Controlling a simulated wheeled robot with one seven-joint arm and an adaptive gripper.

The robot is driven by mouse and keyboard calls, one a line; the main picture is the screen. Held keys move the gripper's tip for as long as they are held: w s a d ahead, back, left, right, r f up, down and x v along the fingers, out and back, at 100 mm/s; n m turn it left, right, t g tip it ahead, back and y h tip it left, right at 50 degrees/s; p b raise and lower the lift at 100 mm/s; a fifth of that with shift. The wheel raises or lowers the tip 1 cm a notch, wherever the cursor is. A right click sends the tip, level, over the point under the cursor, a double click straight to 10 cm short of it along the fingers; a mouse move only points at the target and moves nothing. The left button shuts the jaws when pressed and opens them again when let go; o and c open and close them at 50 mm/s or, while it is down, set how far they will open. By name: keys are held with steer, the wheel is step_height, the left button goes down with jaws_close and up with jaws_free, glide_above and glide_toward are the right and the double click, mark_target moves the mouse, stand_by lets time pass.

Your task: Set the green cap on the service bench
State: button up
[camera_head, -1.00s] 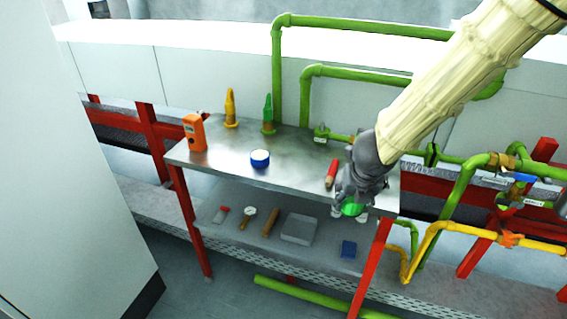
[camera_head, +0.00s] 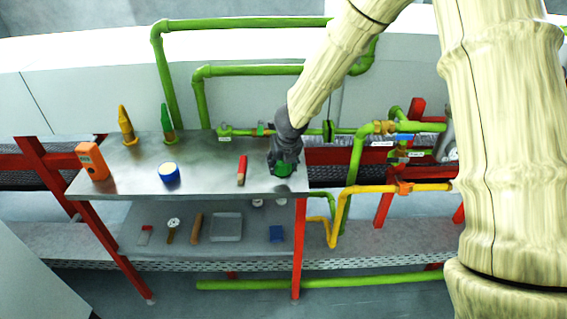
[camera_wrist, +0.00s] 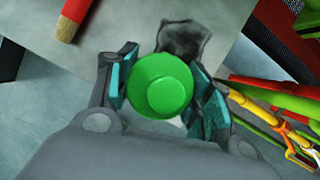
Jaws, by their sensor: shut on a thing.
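The green cap (camera_wrist: 161,86) is a round green piece held between the two teal-padded fingers of my gripper (camera_wrist: 165,95) in the wrist view. In the head view my gripper (camera_head: 284,166) is shut on the cap (camera_head: 284,169) at the right end of the service bench (camera_head: 215,185), a grey metal table top on red legs. The cap is partly hidden by the fingers there. I cannot tell whether it touches the bench top or hangs just above it.
A red-handled brush (camera_head: 242,170) lies just left of my gripper. A blue-and-white round tin (camera_head: 169,172), an orange meter (camera_head: 92,161), and a yellow cone (camera_head: 126,125) and green cone (camera_head: 167,122) stand further left. Green pipes (camera_head: 345,131) run behind.

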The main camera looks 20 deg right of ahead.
mark_target(284, 168)
steer(key=shift+w+d+f, duration=0.15)
steer(key=shift+w+d, duration=0.3)
steer(key=shift+w, duration=0.2)
steer(key=shift+f, duration=1.65)
steer(key=shift+f+b, duration=0.2)
steer(key=shift+b, duration=0.15)
steer(key=o, duration=1)
steer(key=shift+r, duration=0.1)
steer(key=shift+r, duration=0.1)
steer(key=p+v, duration=0.1)
steer(key=v, duration=1.1)
steer(key=shift+a, duration=0.1)
